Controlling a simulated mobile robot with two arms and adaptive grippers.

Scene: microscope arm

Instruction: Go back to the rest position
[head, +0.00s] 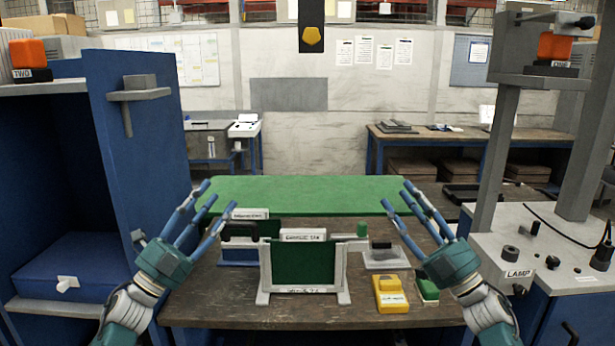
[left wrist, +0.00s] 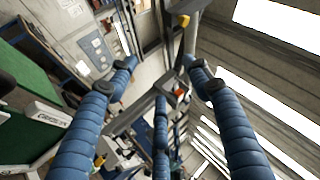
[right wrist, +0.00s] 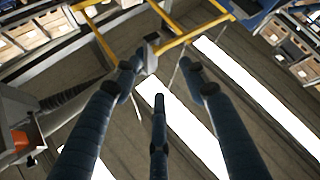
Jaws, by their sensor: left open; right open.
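My left gripper (head: 205,213) is open and empty, raised over the left front of the wooden bench with its blue fingers spread and pointing up. Its fingers also show in the left wrist view (left wrist: 160,95), with nothing between them. My right gripper (head: 415,205) is open and empty, raised over the right front of the bench, fingers spread and pointing up. Its fingers also show in the right wrist view (right wrist: 160,90), against the ceiling. Neither gripper visibly touches anything.
A white-framed stand with a dark green panel (head: 303,262) is at the bench's middle, before a green board (head: 300,192). A yellow block (head: 390,293) and green block (head: 427,288) lie right. A blue cabinet (head: 140,150) stands left; a LAMP console (head: 525,262) stands right.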

